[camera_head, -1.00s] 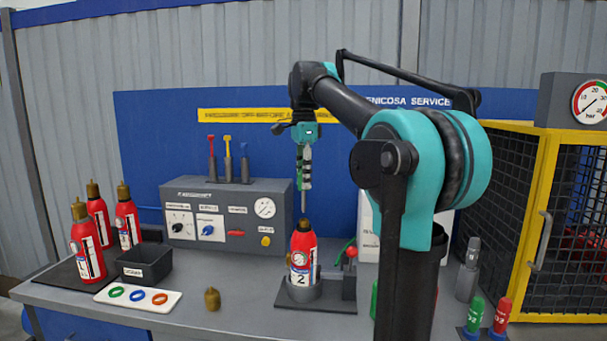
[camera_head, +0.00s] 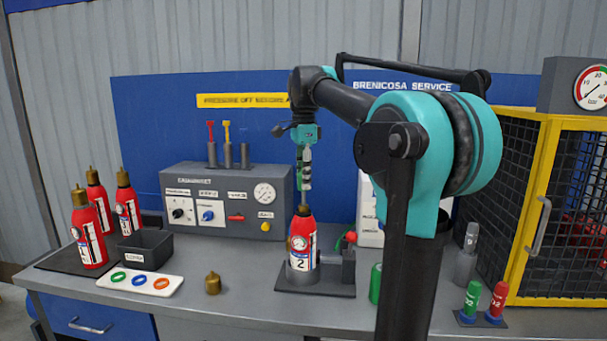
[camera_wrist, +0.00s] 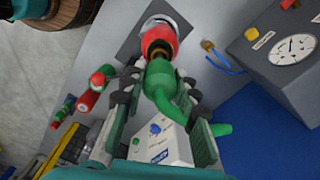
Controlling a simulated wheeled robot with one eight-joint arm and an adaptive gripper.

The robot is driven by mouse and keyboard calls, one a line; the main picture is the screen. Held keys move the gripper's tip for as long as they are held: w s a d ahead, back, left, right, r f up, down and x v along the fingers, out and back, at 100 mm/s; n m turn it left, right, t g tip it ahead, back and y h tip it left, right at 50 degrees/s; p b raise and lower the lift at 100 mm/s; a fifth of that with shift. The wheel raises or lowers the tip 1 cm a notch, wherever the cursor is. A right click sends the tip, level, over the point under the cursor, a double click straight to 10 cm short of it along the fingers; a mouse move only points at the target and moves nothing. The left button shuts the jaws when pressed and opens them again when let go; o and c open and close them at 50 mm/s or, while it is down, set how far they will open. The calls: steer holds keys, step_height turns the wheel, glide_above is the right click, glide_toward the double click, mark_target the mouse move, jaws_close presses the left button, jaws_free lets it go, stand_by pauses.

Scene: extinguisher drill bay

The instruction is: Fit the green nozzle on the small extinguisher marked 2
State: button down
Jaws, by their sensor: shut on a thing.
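The small red extinguisher marked 2 (camera_head: 302,245) stands upright in a holder on a dark base plate (camera_head: 318,290) mid-bench. Its brass top (camera_head: 303,210) shows in the head view. My gripper (camera_head: 305,184) points straight down above it. In the wrist view, my gripper (camera_wrist: 160,98) is shut on the green nozzle (camera_wrist: 158,76), which has a green side branch. The nozzle's far end lies in line with the extinguisher's neck (camera_wrist: 157,48) and partly hides it; I cannot tell whether they touch. In the head view the nozzle is mostly hidden by the fingers.
Several red extinguishers (camera_head: 90,235) and a dark bin (camera_head: 145,248) stand at left. A white tray of rings (camera_head: 125,289) and a loose brass fitting (camera_head: 213,283) lie in front. A grey gauge box (camera_head: 215,185) is behind. A yellow-framed cage (camera_head: 530,215) stands right.

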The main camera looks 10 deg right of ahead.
mark_target(303, 192)
steer(key=shift+f, duration=2.3)
steer(key=c, duration=1.1)
jaws_free()
step_height(303, 192, up, 12)
